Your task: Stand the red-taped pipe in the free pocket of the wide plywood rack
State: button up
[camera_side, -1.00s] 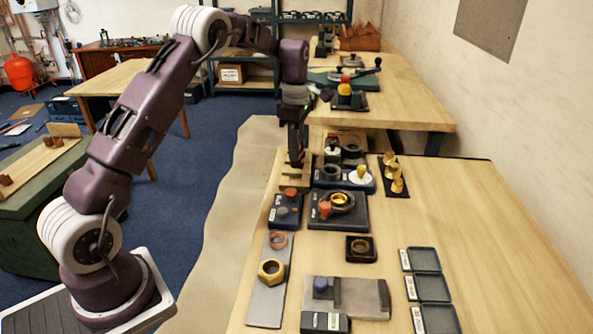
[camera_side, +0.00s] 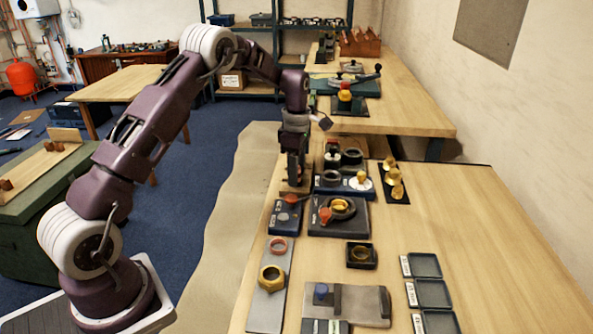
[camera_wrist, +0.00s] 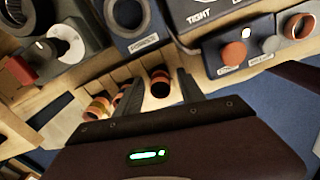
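A plywood rack (camera_wrist: 146,66) with a row of pockets lies beyond my fingers in the wrist view. A short copper pipe with a red-orange band (camera_wrist: 160,82) shows between my two fingers, its dark open end facing the camera. I cannot tell whether it stands in a pocket. More banded pipes (camera_wrist: 101,107) sit to its left, partly behind my left finger. My gripper (camera_wrist: 158,86) is open, its fingers on either side of the red-banded pipe with no clear contact. In the side view my gripper (camera_side: 293,178) is low over the rack (camera_side: 296,188), hiding the pipes.
A blue-grey box with a red button (camera_wrist: 234,54) and a dark ring fixture (camera_wrist: 131,20) stand close beyond the rack. In the side view, a fixture with an orange knob (camera_side: 338,215) stands nearby. The table's right side is largely clear beyond the small trays (camera_side: 432,294).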

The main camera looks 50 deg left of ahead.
jog(key=shift+r, duration=0.1)
notch_tip(320, 180, up, 11)
jog(key=s+d+r+m+t, duration=0.3)
jog(key=s+d+r+m, duration=0.8)
jog(key=s+r, duration=0.2)
jog(key=s+d+f+m+t, duration=0.1)
jog(key=s+d+f+m, duration=0.1)
jog(key=s+m, duration=0.5)
jog(key=s+d+f+m+t, duration=0.1)
jog(key=s+d+m, duration=0.3)
jog(key=s, duration=0.9)
jog(key=f+m, duration=0.1)
jog(key=m, duration=0.1)
jog(key=shift+s+d+f+m+t, duration=0.25)
jog(key=shift+s+d+m+t, duration=0.05)
jog(key=shift+s+d+m, duration=0.1)
